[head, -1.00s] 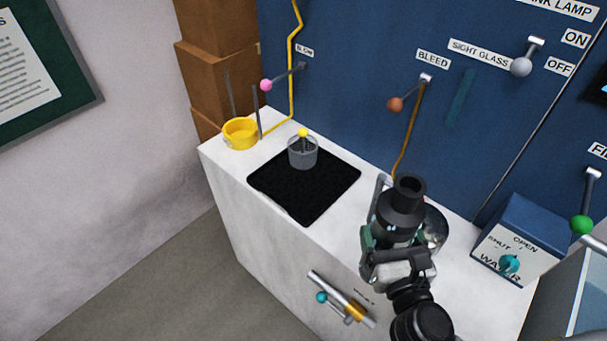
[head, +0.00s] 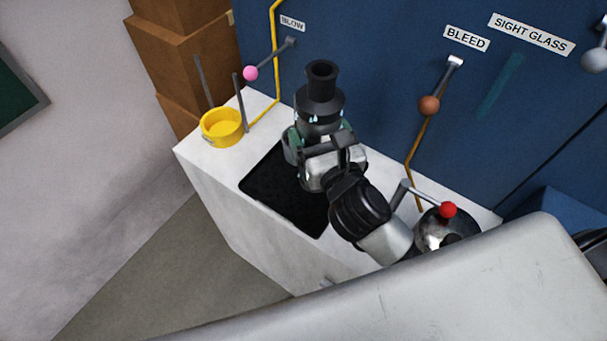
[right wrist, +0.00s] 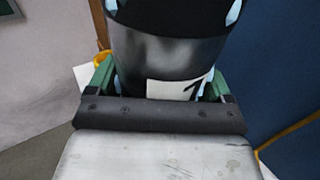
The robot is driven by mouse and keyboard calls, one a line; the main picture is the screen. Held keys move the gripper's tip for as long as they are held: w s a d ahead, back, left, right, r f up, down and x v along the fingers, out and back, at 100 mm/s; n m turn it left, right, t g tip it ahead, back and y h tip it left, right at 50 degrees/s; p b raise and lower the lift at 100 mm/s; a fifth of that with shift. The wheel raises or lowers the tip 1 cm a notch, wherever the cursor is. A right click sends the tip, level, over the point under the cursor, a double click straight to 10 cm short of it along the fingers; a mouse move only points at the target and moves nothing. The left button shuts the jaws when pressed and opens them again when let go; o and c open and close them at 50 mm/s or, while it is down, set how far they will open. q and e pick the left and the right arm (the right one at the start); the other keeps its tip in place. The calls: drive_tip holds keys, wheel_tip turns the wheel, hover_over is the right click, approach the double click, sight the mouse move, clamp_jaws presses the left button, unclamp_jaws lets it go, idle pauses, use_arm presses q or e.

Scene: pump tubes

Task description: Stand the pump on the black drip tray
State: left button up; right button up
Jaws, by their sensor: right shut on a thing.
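The black pump (head: 320,95), a dark cylinder with a narrower open top, stands upright in my right gripper (head: 318,138). The gripper is shut around it. In the head view they appear over the back part of the black drip tray (head: 285,200); I cannot tell whether the pump's base touches it. In the right wrist view the pump (right wrist: 165,60) sits between the green finger pads of the gripper (right wrist: 160,82), a white label with a dark mark on its side. The pump's lower end is hidden. My left gripper is not in view.
A yellow cup (head: 222,127) with two grey rods stands at the counter's (head: 212,165) left end. The pink-knobbed BLOW lever (head: 251,73) and orange-knobbed BLEED lever (head: 429,104) stick out from the blue wall. A red-knobbed handle (head: 448,209) is right of my arm.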

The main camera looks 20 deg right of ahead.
drive_tip(key=shift+a+r, duration=0.25)
drive_tip(key=shift+r, duration=0.35)
drive_tip(key=shift+f, duration=0.2)
wheel_tip(320, 180, down, 9)
drive_tip(key=shift+w+r+b, duration=0.1)
drive_tip(key=shift+w+b, duration=0.05)
drive_tip(key=shift+b, duration=1.05)
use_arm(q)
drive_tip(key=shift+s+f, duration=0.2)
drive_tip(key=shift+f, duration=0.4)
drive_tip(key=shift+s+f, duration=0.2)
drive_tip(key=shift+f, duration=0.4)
use_arm(e)
drive_tip(key=shift+a+f, duration=0.1)
drive_tip(key=shift+f, duration=0.1)
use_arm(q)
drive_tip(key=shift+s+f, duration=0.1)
use_arm(e)
drive_tip(key=shift+f, duration=0.15)
drive_tip(key=o, duration=1.7)
drive_tip(key=shift+f, duration=0.3)
drive_tip(key=shift+o, duration=0.2)
